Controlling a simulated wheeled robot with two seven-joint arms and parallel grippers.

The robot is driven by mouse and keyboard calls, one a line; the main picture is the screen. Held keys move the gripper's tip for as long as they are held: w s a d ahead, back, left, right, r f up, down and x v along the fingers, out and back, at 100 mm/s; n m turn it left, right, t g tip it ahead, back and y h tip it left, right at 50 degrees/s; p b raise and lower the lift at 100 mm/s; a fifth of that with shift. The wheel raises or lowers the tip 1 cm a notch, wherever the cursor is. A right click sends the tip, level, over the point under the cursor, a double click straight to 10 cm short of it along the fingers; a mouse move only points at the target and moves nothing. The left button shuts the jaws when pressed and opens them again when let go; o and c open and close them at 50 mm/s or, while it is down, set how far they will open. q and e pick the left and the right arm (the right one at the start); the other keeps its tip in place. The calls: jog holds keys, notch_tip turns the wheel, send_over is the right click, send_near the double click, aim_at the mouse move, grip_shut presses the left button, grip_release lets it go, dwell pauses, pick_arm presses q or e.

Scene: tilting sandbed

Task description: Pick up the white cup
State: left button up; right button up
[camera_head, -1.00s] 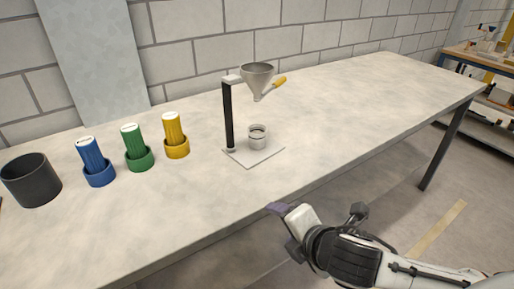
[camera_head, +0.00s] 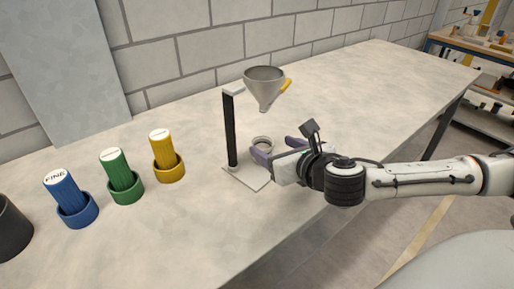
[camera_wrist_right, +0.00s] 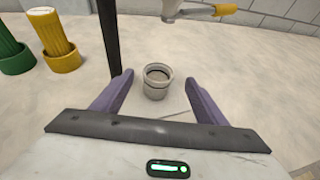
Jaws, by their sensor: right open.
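The white cup (camera_head: 262,143) stands upright on the thin base plate of the funnel stand, under the funnel. In the head view it is partly hidden behind my right gripper (camera_head: 272,158). In the right wrist view the whole cup (camera_wrist_right: 156,82) shows, just beyond and between the purple fingertips of my right gripper (camera_wrist_right: 158,82). The fingers are spread apart, with nothing visible between them touching them. My left gripper is in neither current view.
A funnel (camera_head: 265,88) with a yellow handle hangs on a black post (camera_head: 231,130) beside the cup. Blue (camera_head: 72,200), green (camera_head: 121,178) and yellow (camera_head: 166,157) cylinders stand in holders to the left. A dark pot (camera_head: 10,230) is at the left edge. The right tabletop is clear.

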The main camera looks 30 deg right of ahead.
aim_at(259, 141)
jog(key=x, duration=0.7)
jog(key=shift+a+f, duration=0.1)
jog(key=shift+f, duration=0.15)
jog(key=c, duration=1.3)
